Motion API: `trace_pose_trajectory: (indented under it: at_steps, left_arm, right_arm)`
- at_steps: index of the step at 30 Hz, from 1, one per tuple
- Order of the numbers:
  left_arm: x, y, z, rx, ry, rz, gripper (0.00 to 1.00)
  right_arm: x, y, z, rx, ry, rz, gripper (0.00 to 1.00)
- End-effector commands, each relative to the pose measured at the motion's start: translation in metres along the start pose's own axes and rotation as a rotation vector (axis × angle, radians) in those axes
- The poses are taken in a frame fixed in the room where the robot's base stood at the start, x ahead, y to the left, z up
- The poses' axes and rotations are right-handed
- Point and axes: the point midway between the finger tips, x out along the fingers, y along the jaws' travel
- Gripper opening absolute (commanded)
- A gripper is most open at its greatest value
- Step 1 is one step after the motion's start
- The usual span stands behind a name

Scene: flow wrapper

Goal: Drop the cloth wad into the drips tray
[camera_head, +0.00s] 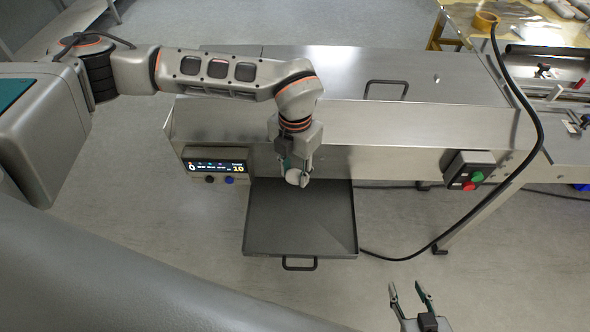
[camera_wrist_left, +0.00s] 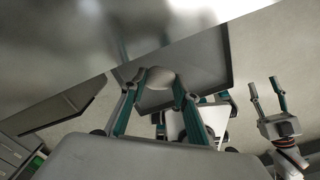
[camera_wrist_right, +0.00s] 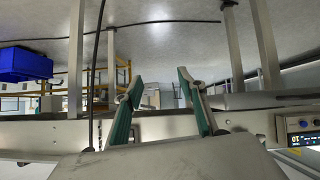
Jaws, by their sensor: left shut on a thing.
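The cloth wad (camera_head: 294,177) is a small pale lump between the fingers of my left gripper (camera_head: 297,176). In the left wrist view the wad (camera_wrist_left: 160,77) sits between the two fingertips (camera_wrist_left: 160,80). The drips tray (camera_head: 290,222) is a grey, shallow, square pan with a black front handle, pulled out below the machine's front. My left gripper is shut on the wad above the tray's back part. The tray (camera_wrist_left: 205,65) also shows behind the wad in the left wrist view. My right gripper (camera_head: 410,288) is open and empty, right of and in front of the tray.
The steel machine body (camera_head: 350,128) stands right behind the left gripper, with a lit display panel (camera_head: 217,167) at left and a red-green button box (camera_head: 469,171) at right. A black cable (camera_head: 440,235) hangs at the right. The floor in front is clear.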

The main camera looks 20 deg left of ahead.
Motion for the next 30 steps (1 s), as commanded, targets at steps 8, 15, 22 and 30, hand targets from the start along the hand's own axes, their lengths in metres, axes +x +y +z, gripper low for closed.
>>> trace_pose_trajectory:
  at_steps: [8, 15, 22, 30]
  left_arm:
    - [0.031, 0.0, -0.001, 0.003, 0.005, -0.002, 0.21]
    - [0.055, 0.0, -0.001, 0.004, 0.004, -0.002, 0.21]
    - [0.056, 0.0, 0.0, 0.004, -0.001, 0.0, 0.21]
    - [0.056, 0.0, 0.0, 0.004, -0.001, 0.0, 0.49]
  right_arm:
    - [0.008, -0.001, 0.017, -0.012, -0.012, 0.002, 0.4]
    - [0.015, 0.006, 0.021, -0.028, -0.006, 0.016, 0.4]
    - [0.019, 0.012, 0.011, -0.036, 0.011, 0.027, 0.4]
    - [0.018, 0.01, 0.011, -0.034, 0.01, 0.022, 0.4]
